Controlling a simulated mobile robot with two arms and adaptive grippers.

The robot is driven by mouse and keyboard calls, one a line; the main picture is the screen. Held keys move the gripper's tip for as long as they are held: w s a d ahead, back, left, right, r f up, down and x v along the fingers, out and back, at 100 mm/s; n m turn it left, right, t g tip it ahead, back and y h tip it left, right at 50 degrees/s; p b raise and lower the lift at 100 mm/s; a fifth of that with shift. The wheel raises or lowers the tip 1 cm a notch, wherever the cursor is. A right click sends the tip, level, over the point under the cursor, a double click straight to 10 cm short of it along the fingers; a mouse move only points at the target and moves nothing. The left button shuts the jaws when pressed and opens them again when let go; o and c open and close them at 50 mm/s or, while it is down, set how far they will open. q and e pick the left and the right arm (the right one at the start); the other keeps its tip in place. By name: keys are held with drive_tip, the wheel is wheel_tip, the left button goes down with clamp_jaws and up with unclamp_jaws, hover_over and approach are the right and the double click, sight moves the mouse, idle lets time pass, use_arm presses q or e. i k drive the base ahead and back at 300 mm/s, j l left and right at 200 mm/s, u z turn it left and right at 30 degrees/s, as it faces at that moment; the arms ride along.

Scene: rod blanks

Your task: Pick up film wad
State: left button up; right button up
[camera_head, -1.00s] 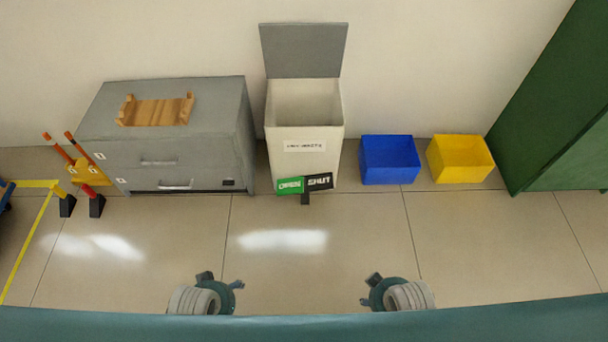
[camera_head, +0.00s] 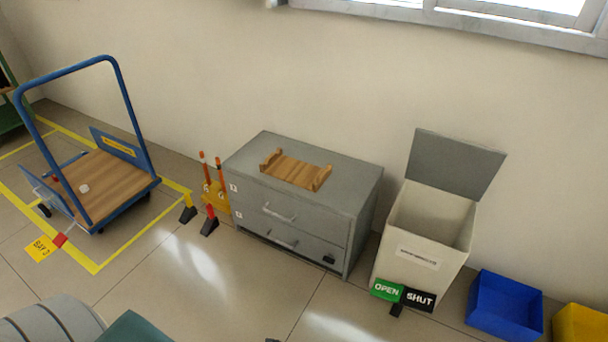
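A small whitish lump (camera_head: 84,188), which looks like the film wad, lies on the wooden deck of a blue platform trolley (camera_head: 110,180) at the left. It is small, and its detail cannot be made out. Neither of my grippers shows clearly; only parts of my own body appear at the lower left. A tiny dark sliver shows at the bottom edge, and I cannot tell what it is. Nothing touches the lump except the deck.
A grey drawer cabinet (camera_head: 350,205) carries a wooden tray (camera_head: 296,171). A white bin (camera_head: 418,262) stands with its lid up, behind an OPEN/SHUT sign (camera_head: 403,294). Blue (camera_head: 504,305) and yellow (camera_head: 580,325) boxes stand right.

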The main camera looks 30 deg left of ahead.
sight(85, 188)
drive_tip(key=u, duration=2.4)
